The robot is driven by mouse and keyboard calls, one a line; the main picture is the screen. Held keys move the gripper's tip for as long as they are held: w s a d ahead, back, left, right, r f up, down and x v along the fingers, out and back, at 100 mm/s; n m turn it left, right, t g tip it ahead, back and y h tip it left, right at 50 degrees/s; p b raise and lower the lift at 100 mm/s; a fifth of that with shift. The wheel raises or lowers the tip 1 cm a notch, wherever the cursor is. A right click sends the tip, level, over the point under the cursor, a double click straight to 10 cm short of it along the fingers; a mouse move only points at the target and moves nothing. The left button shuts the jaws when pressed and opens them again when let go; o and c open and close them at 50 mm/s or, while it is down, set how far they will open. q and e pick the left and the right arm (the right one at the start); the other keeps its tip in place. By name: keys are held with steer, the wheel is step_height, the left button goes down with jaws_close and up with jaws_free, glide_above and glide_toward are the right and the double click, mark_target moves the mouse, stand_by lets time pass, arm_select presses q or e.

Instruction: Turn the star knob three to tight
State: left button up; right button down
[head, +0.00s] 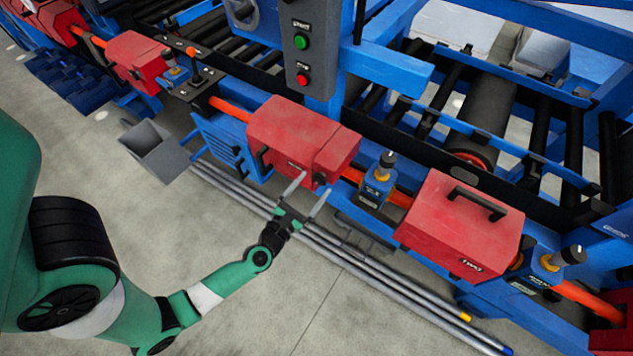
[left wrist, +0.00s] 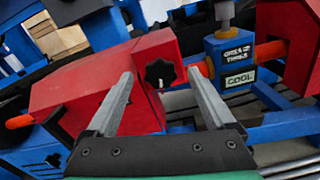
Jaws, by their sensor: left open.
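The black star knob (left wrist: 160,73) is on the end face of a red box (left wrist: 85,92) in the left wrist view. A small white mark shows on the knob. In the head view the knob (head: 320,178) is a small dark spot low on the middle red box (head: 300,133). My left gripper (head: 315,182) is open in front of it. In the left wrist view the gripper's fingertips (left wrist: 160,73) lie on either side of the knob, with gaps between; I cannot tell if they reach its depth. My right gripper is not in view.
A blue block (left wrist: 232,55) with a "COOL" label stands right of the knob. Another red box (head: 460,222) is to the right. Long grey rails (head: 350,262) run along the floor below, and a grey bin (head: 155,150) stands left. The concrete floor in front is clear.

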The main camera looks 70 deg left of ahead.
arm_select(q)
steer(key=shift+x, duration=1.15)
steer(key=c, duration=1.3)
steer(key=shift+c, duration=0.2)
